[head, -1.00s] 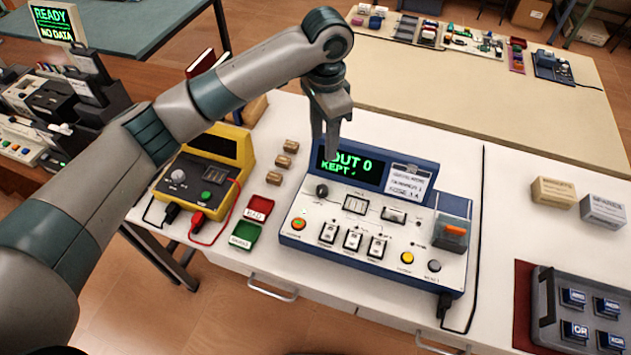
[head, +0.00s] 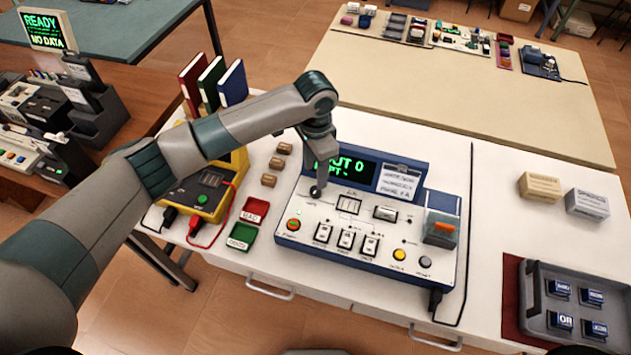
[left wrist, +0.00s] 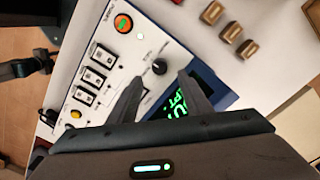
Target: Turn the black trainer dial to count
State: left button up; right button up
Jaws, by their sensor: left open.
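The blue-and-white trainer (head: 378,270) stands on the white bench, its green display partly hidden by my left gripper. The black dial (head: 316,193) is at the trainer's upper left, below the display. My left gripper (head: 318,181) points down just over the dial. In the left wrist view the dial (left wrist: 159,67) shows beyond and between the two spread fingers of my left gripper (left wrist: 158,78). The gripper is open and empty; I cannot tell whether a finger touches the dial. My right gripper is not in view.
A grey tray of labelled blocks (head: 535,300) lies at right. A black cable runs along the trainer's right side.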

aim_at(316, 190)
pick_arm(q)
jog(key=shift+f+p, duration=0.85)
jog(key=shift+f, duration=2.75)
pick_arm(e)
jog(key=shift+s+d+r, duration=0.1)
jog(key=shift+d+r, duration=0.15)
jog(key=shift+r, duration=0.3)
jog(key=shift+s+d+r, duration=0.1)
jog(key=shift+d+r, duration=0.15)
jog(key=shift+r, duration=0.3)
pick_arm(q)
jog(key=c, duration=1.1)
jog(key=shift+o, duration=0.2)
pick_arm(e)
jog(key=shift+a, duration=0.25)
